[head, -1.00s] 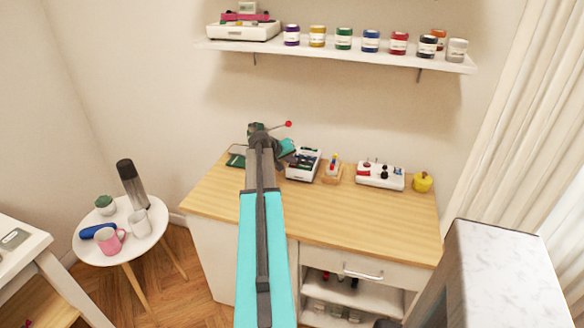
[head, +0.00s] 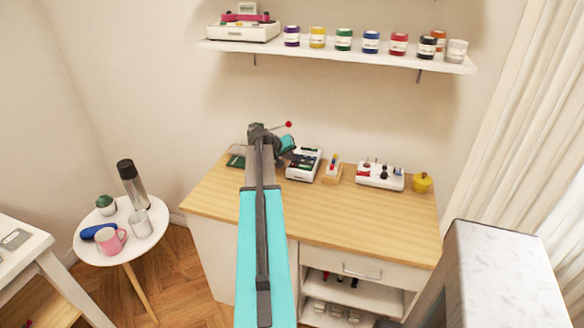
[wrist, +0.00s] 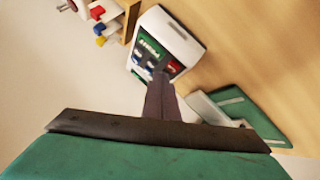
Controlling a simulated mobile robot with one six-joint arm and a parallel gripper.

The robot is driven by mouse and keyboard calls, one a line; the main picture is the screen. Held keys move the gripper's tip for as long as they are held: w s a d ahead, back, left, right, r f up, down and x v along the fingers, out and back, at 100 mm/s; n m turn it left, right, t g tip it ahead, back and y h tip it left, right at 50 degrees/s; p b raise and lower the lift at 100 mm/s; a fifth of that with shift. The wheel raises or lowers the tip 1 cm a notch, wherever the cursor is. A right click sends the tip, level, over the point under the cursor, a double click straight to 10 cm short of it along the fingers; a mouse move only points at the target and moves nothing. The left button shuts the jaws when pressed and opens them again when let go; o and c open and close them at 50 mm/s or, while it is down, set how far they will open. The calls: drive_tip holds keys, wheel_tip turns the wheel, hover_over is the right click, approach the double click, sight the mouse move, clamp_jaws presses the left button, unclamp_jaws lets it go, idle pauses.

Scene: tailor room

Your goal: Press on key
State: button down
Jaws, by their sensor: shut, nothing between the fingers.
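The device with keys (wrist: 165,55) is a small white box with a dark panel, a green label strip and red and blue keys. In the head view this white box (head: 303,164) stands on the wooden counter, just right of my arm's end. My gripper (wrist: 160,80) is shut and empty. In the wrist view its fingertips overlap the lower edge of the key panel, close to the blue and red keys. I cannot tell whether they touch a key.
A green flat object (wrist: 245,108) lies beside the box. A wooden holder with coloured pieces (head: 332,170), a white board with knobs (head: 380,176) and a yellow item (head: 422,182) stand to its right. The counter's front (head: 340,220) is clear. Jars line the shelf (head: 335,54) above.

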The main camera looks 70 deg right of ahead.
drive_tip(key=shift+r+p, duration=1.05)
drive_tip(key=shift+r, duration=1.45)
